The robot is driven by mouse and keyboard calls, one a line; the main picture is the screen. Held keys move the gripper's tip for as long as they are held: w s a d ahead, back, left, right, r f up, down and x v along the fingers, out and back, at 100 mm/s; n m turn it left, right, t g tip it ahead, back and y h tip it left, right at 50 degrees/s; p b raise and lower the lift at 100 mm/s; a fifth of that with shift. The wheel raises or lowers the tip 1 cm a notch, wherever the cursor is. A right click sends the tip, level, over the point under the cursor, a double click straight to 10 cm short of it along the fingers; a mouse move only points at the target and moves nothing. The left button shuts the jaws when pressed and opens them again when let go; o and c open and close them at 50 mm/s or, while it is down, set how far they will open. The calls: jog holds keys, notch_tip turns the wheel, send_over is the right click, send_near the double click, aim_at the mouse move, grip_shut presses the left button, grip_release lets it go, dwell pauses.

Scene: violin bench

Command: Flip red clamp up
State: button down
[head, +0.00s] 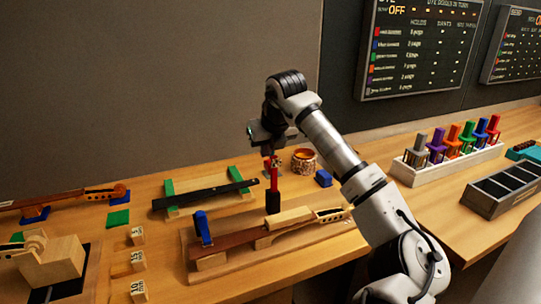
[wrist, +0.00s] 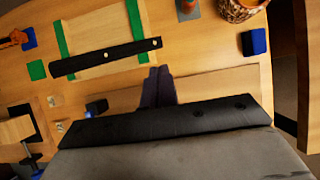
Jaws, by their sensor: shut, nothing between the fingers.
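The red clamp (head: 273,179) shows in the head view as a narrow, upright red piece above the violin neck (head: 240,236), with dark parts below it. My gripper (head: 271,155) is directly above it in that view, pointing down; I cannot tell whether they touch. In the wrist view my gripper's dark fingers (wrist: 158,74) are together with nothing between them, over the wooden board. The red clamp cannot be made out in the wrist view. The blue clamp (head: 203,227) stands upright at the left end of the fixture and partly shows in the wrist view (wrist: 97,107).
Behind the fixture, a black fingerboard (head: 205,195) lies across green-padded supports. A patterned pot (head: 304,162) and a blue block (head: 323,178) stand nearby. Marked wooden blocks (head: 138,260) are at left. A rack of coloured clamps (head: 452,167) and a dark tray (head: 495,200) are at right.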

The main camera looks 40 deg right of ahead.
jog(key=shift+w+d+f, duration=0.15)
jog(key=shift+w+f, duration=0.2)
jog(key=shift+w, duration=0.15)
jog(key=shift+f+b, duration=0.1)
jog(key=shift+b, duration=0.3)
dwell(1.4)
